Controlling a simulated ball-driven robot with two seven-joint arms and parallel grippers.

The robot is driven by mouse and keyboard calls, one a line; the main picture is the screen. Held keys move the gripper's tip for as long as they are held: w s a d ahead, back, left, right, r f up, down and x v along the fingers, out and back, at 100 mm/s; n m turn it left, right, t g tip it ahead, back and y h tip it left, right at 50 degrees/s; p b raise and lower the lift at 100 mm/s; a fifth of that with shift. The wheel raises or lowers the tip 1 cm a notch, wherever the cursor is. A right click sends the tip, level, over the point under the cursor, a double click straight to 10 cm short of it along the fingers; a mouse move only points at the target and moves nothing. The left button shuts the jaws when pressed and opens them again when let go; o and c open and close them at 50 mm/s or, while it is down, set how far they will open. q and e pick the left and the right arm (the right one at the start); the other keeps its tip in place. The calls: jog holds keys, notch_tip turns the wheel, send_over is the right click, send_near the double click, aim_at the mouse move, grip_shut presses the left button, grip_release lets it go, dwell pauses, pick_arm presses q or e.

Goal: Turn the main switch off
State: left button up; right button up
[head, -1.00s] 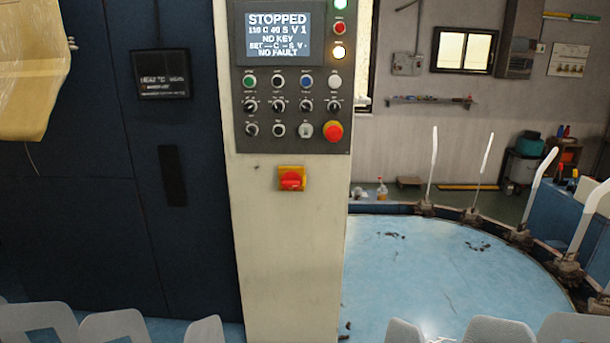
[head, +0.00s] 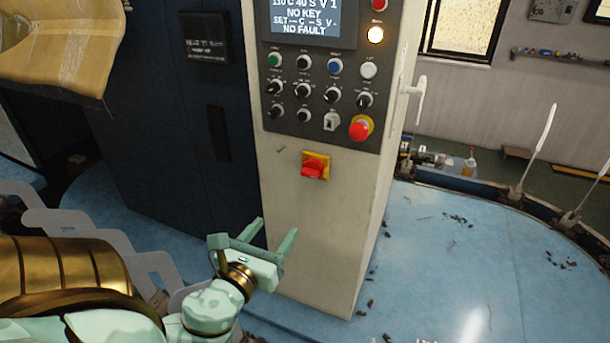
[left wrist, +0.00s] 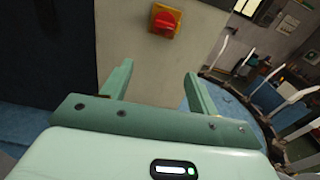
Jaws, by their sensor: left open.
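The main switch (head: 314,167) is a red rotary knob on a yellow plate, on the front of the cream control column below the button panel. It also shows in the left wrist view (left wrist: 164,19), above and beyond the fingers. My left gripper (head: 270,231) is open and empty, below and to the left of the switch and apart from it. In the left wrist view the two fingers of the left gripper (left wrist: 155,80) stand well apart with nothing between them. My right gripper is not in view.
The control panel (head: 318,75) with buttons, knobs and a red emergency stop (head: 361,128) is above the switch. A dark cabinet (head: 170,120) stands left of the column. Space before the switch is clear.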

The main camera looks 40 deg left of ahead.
pick_arm(q)
notch_tip(320, 180, up, 2)
jog(key=p, duration=0.2)
send_near(308, 175)
jog(key=shift+m+t, duration=0.3)
jog(key=x, duration=0.7)
jog(key=shift+w+f, duration=0.15)
jog(key=shift+f, duration=0.1)
jog(key=shift+w+a, duration=0.2)
jog(key=shift+w, duration=0.3)
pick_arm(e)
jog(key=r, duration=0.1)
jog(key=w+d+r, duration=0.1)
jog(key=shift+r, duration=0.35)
pick_arm(q)
jog(key=c, duration=1)
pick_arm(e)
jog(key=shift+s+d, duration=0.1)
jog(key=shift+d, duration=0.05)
